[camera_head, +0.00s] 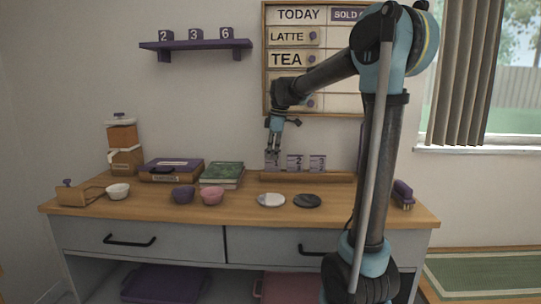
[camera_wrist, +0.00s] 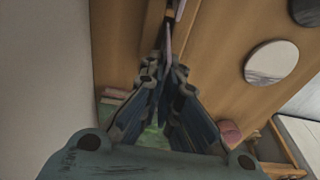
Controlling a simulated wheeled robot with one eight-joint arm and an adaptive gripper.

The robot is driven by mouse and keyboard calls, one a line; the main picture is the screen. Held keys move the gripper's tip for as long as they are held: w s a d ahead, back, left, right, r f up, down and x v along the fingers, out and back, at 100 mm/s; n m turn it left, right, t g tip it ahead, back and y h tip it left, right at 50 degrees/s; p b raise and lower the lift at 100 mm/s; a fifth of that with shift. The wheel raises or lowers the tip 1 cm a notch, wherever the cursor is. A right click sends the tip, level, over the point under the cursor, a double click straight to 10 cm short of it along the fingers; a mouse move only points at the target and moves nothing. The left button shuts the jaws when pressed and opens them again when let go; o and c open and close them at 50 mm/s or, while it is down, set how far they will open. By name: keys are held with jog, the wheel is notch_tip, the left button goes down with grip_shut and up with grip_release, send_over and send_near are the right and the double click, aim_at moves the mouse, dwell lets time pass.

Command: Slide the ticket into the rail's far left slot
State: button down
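The ticket rail (camera_head: 338,178) is a low wooden strip at the back of the counter. A ticket marked 1 (camera_head: 272,162) is upright at the rail's left end. I cannot tell if its lower edge sits in the slot or just above it. My gripper (camera_head: 273,149) points down at this ticket's top. In the wrist view the fingers (camera_wrist: 165,72) come close together, with the thin ticket edge-on between them. Tickets marked 2 (camera_head: 295,163) and 3 (camera_head: 318,163) stand in the rail to the right.
A green book stack (camera_head: 222,174) and a wooden box with a purple lid (camera_head: 172,170) stand left of the rail. The menu board (camera_head: 284,88) hangs behind my arm. The rail's right end is clear.

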jog(key=shift+f, duration=0.65)
jog(key=c, duration=1.7)
grip_release()
jog(key=r, duration=0.4)
jog(key=d+r, duration=0.1)
jog(key=r, duration=0.6)
jog(key=shift+d+r, duration=0.4)
